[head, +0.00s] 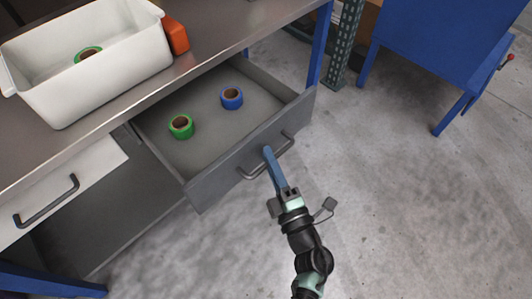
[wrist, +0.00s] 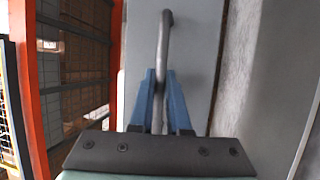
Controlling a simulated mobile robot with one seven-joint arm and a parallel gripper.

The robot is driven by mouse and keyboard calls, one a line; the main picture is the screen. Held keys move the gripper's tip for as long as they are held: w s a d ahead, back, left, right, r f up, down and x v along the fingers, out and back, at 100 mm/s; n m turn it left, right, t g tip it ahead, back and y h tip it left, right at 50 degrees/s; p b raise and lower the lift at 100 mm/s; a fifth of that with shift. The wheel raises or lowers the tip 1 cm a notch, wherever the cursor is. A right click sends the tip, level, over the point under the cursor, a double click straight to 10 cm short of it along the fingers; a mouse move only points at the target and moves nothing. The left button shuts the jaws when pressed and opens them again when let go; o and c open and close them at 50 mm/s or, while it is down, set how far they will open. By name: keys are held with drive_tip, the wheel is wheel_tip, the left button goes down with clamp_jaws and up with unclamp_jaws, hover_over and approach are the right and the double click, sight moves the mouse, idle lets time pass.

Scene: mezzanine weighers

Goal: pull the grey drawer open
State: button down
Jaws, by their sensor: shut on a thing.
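The grey drawer (head: 225,163) stands pulled well out from under the bench in the head view. Its bar handle (head: 250,173) runs along the front face. My gripper (head: 268,152) is at the middle of this handle, with its blue fingers shut on the bar. In the wrist view the handle (wrist: 165,40) passes between the two blue fingers of my gripper (wrist: 160,78), in front of the grey drawer front (wrist: 198,50). A green tape roll (head: 181,127) and a blue tape roll (head: 232,98) stand inside the drawer.
A white bin (head: 110,75) with a green roll inside stands on the bench top (head: 215,50), beside an orange object (head: 175,35). A white drawer with a handle (head: 47,202) is at the left. A blue cabinet (head: 440,40) stands at upper right. The concrete floor (head: 420,200) is clear.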

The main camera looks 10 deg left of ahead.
drive_tip(key=c, duration=1.2)
unclamp_jaws()
drive_tip(key=shift+o, duration=0.2)
drive_tip(key=v, duration=1.3)
drive_tip(key=shift+p, duration=0.45)
